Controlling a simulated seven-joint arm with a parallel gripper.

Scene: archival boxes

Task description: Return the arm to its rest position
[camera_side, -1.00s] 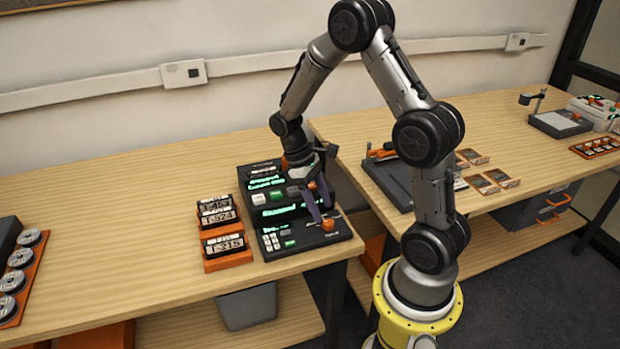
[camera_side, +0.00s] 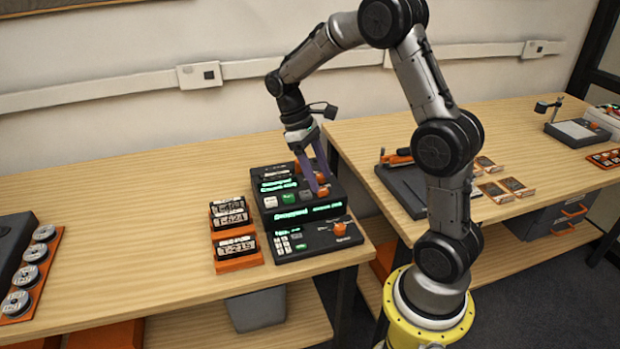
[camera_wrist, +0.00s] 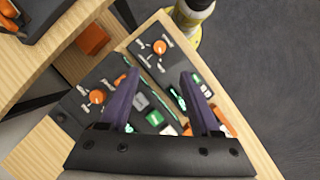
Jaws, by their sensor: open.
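My gripper (camera_side: 317,182) points down over the black console (camera_side: 318,239) with green displays, buttons and orange knobs, at the front right of the left bench. Its two purple fingers are apart with nothing between them. From the side view I cannot tell whether the fingertips touch the console. In the wrist view, my gripper (camera_wrist: 157,85) shows both fingers spread, with the console's buttons and orange knobs (camera_wrist: 97,97) beneath and between them.
Orange racks with labelled boxes (camera_side: 230,216) stand left of the console. An orange tray of round tins (camera_side: 33,272) is at far left. The right bench holds a dark device (camera_side: 403,185) and several small cards (camera_side: 492,191). A gap separates the benches.

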